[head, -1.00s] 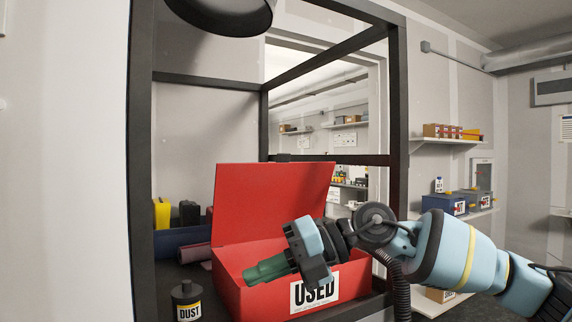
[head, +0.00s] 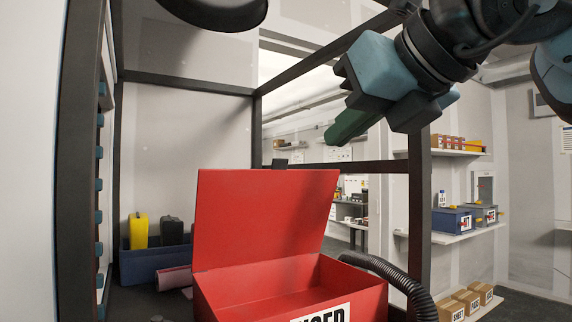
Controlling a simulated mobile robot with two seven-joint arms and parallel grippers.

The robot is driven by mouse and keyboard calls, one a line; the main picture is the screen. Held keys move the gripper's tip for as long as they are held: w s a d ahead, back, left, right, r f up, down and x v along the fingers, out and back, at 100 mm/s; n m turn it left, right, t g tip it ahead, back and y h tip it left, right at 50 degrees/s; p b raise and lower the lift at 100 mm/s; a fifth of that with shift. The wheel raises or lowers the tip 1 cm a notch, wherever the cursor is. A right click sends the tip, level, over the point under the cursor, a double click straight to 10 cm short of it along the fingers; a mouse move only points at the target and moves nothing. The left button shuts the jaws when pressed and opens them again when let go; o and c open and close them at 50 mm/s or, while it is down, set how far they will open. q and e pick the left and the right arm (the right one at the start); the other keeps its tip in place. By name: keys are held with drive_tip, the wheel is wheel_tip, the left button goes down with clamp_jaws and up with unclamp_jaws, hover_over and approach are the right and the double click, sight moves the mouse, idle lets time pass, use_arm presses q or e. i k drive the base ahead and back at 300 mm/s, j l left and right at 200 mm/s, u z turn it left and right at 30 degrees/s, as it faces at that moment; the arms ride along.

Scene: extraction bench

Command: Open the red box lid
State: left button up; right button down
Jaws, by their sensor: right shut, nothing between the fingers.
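The red box (head: 355,300) stands on the bench at the lower middle of the head view, with a partly cut-off white label on its front. Its red lid (head: 262,215) stands up, tilted back at the rear of the box, so the box is open. The part of the inside that shows looks empty. My right gripper (head: 335,135) is above and to the right of the lid, apart from it. Its green fingers are shut with nothing between them. My left gripper is not in view.
A dark frame surrounds the bench, with a post (head: 420,220) on the right. A black hose (head: 405,280) curves beside the box. A blue bin (head: 150,262) with yellow and black containers stands behind left. A round dark hood hangs above. Shelves (head: 465,232) with boxes are at right.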

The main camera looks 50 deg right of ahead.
sight(242, 217)
drive_tip(key=i+l, duration=0.25)
drive_tip(key=l, duration=0.15)
drive_tip(key=i+l, duration=0.2)
drive_tip(key=l, duration=0.15)
drive_tip(key=i+l, duration=0.25)
drive_tip(key=l, duration=0.15)
